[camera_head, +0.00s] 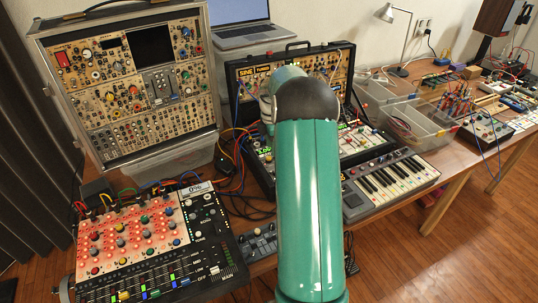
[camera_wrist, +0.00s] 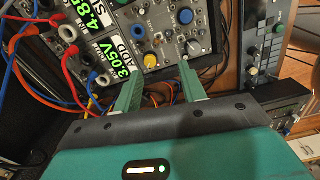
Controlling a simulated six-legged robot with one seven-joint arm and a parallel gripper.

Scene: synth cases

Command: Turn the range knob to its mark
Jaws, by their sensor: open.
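My gripper (camera_wrist: 160,78) shows in the wrist view with two green fingers apart and nothing between them. Its fingertips are just below the lower edge of a synth panel (camera_wrist: 205,25). The panel carries a white knob (camera_wrist: 193,47) close to the right fingertip, a yellow knob (camera_wrist: 150,61) above the gap, and a blue knob (camera_wrist: 185,16) higher up. I cannot read which knob is labelled range, and I cannot make out its mark. In the head view my teal arm covers the gripper and part of the middle synth case (camera_head: 340,60).
Patch cables (camera_wrist: 50,90) in red, blue and orange hang left of the fingers. In the head view a mixer (camera_head: 150,240) lies at front left, a tall synth case (camera_head: 130,80) behind it, a keyboard (camera_head: 390,185) right of my arm, and a clear bin (camera_head: 415,120) beyond.

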